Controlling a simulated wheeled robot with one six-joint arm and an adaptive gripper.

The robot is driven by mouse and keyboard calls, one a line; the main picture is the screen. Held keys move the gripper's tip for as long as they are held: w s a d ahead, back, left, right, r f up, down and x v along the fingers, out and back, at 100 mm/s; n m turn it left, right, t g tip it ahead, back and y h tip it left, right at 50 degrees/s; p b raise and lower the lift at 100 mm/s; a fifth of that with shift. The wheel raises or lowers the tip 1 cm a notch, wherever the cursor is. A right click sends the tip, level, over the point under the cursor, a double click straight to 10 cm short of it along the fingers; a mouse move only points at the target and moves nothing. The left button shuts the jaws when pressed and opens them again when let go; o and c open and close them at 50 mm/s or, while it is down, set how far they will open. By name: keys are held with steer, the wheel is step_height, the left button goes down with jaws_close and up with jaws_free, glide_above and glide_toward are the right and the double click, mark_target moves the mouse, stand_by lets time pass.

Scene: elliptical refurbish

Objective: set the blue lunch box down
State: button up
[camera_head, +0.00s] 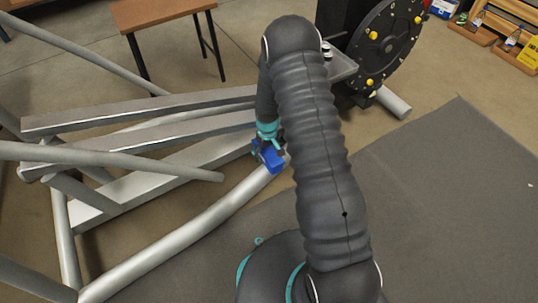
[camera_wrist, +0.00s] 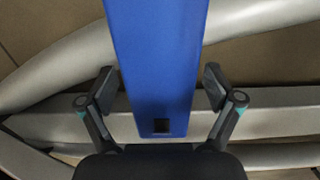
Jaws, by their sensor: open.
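The blue lunch box (camera_wrist: 155,60) runs from the top edge of the wrist view down between the two fingers of my gripper (camera_wrist: 159,88). The fingers are open, with a gap on each side of the box. A small dark square hole shows near its lower end. In the head view, the blue box (camera_head: 272,158) is small and partly hidden below my gripper, beside the grey metal beams (camera_head: 160,178) of the elliptical frame. I cannot tell whether it rests on a beam.
A curved silver tube (camera_head: 205,222) runs close below the box. A black disc with yellow knobs (camera_head: 385,45) stands at the upper right. A brown table (camera_head: 160,12) is at the back. A grey mat (camera_head: 450,200) is clear at the right.

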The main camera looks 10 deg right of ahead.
jaws_close()
steer(key=shift+r, duration=0.1)
